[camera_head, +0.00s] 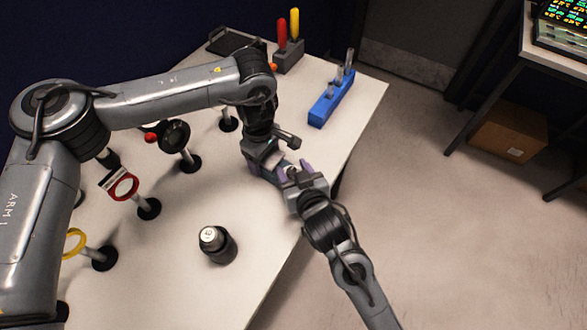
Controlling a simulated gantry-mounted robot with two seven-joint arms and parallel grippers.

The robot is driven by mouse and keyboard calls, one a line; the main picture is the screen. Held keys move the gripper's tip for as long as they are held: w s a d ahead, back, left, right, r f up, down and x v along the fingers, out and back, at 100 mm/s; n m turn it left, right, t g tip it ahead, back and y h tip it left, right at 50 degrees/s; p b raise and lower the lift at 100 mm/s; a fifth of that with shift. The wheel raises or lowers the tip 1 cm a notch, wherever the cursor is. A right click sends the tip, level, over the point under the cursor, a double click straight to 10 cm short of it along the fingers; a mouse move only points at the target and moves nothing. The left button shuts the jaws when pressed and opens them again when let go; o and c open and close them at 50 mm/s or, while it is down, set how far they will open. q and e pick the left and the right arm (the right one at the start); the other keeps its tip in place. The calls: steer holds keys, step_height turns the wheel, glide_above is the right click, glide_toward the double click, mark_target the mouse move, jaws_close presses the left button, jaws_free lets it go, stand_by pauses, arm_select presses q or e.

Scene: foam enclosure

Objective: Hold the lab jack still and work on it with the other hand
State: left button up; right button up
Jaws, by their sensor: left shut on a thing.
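The lab jack (276,162) is mostly hidden between my two grippers near the table's right edge; only a small grey part shows. My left gripper (265,165) reaches down from above and is shut on the lab jack, though its fingertips are largely covered. My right gripper (294,171) comes in from the lower right, over the table edge. Its purple fingers stand apart around a small pale part on the lab jack's near side. I cannot tell whether they touch it.
A blue rack (331,98) and a grey block holding red and yellow handled tools (288,57) stand behind. A black jar-like weight (216,244) stands in front. Several ring stands (124,187) fill the left. The white table (180,283) has bare room at the front.

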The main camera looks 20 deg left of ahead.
steer(key=shift+s, duration=0.1)
steer(key=v, duration=1.1)
steer(key=shift+s+d+r, duration=0.15)
steer(key=shift+d+r, duration=0.05)
steer(key=shift+d, duration=0.05)
